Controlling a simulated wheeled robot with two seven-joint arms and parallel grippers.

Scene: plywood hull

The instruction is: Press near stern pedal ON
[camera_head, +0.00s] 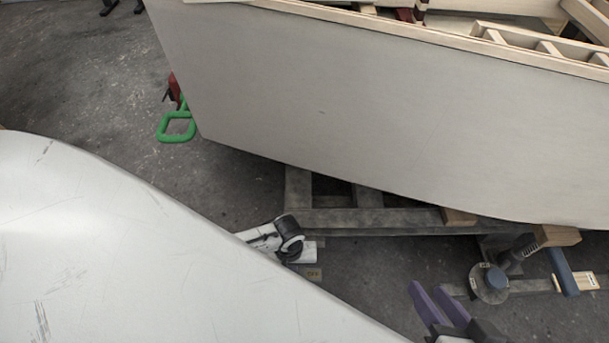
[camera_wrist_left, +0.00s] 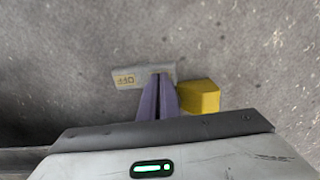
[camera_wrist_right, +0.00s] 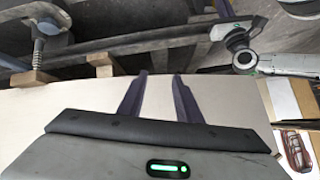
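The pedal shows in the left wrist view as a light grey plate (camera_wrist_left: 128,78) with a yellow-lettered label that seems to read OFF upside down. A yellow block (camera_wrist_left: 199,97) is beside the plate.
The pale plywood hull (camera_head: 370,115) rests above a grey cradle frame (camera_head: 350,222) with wooden blocks (camera_head: 555,236). A screw jack with a round base (camera_head: 489,283) stands at the right. A green handle (camera_head: 176,127) shows at the left. A large white surface covers the lower left.

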